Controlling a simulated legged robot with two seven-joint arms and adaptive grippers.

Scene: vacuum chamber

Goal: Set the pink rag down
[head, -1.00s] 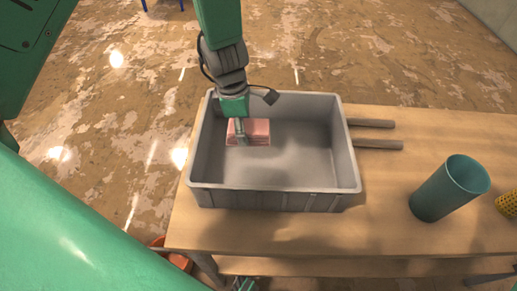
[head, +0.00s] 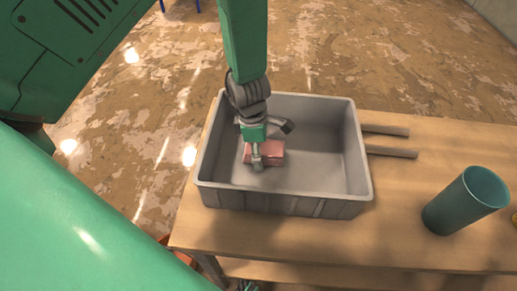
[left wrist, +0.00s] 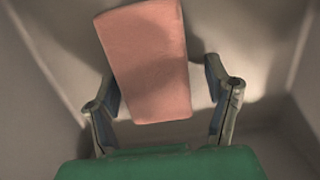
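The pink rag (head: 274,151) is a folded, block-like pad inside the grey bin (head: 283,206), left of its middle. It seems to rest on the bin floor, but its underside is hidden. My left gripper (head: 257,161) reaches down into the bin at the rag, with one finger in front of it. In the left wrist view, the rag (left wrist: 150,60) lies between the two spread fingers of my left gripper (left wrist: 162,82). A clear gap shows on the right side, and the left finger is close to the rag's edge. My right gripper is out of view.
The bin stands on a wooden table (head: 400,240), its walls around my left gripper. A teal cup (head: 465,202) stands at the right. The bin's right half is empty.

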